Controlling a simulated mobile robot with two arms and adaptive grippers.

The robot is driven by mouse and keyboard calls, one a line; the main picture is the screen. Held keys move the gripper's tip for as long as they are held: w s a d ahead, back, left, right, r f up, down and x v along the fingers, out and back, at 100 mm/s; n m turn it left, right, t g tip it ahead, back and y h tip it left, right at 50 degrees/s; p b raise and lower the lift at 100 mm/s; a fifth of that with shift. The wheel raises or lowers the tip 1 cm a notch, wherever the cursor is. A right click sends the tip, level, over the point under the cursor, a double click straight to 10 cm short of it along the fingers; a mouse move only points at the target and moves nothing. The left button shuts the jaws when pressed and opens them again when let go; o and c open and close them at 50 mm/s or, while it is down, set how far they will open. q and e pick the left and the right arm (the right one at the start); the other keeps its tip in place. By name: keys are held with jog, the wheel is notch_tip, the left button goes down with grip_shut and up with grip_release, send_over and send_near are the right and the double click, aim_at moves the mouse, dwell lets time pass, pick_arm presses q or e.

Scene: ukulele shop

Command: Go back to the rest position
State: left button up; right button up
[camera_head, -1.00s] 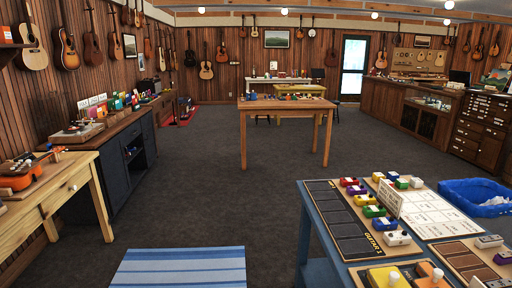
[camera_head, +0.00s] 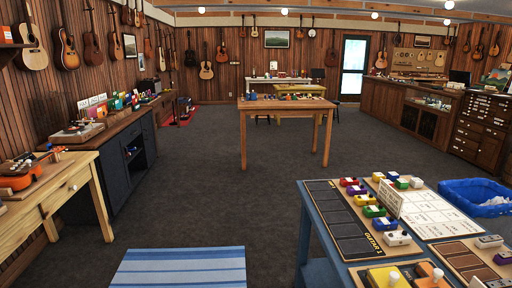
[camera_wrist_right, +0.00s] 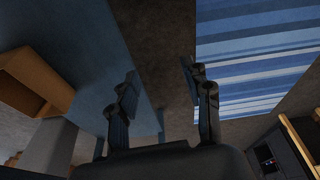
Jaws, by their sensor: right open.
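My right gripper (camera_wrist_right: 160,95) shows in the right wrist view, open and empty, with its two dark fingers apart. Bare dark floor shows between and beyond the fingers. The blue striped rug (camera_wrist_right: 255,60) is to the right of the fingers in that view, and a blue surface is to their left. Neither gripper shows in the head view, and my left gripper is in no frame.
A blue table (camera_head: 310,215) with pedals and a card stands at the front right, beside a blue bin (camera_head: 475,197). The striped rug (camera_head: 180,268) lies at the front. A wooden workbench (camera_head: 75,185) is at left. A wooden table (camera_head: 285,104) stands mid-room. Open floor lies between.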

jog(key=s+d+f+g, duration=0.1)
jog(key=s+d+f, duration=0.2)
jog(key=s+f, duration=1.6)
notch_tip(320, 180, down, 4)
jog(key=shift+d+f+g, duration=0.15)
jog(key=shift+g, duration=0.15)
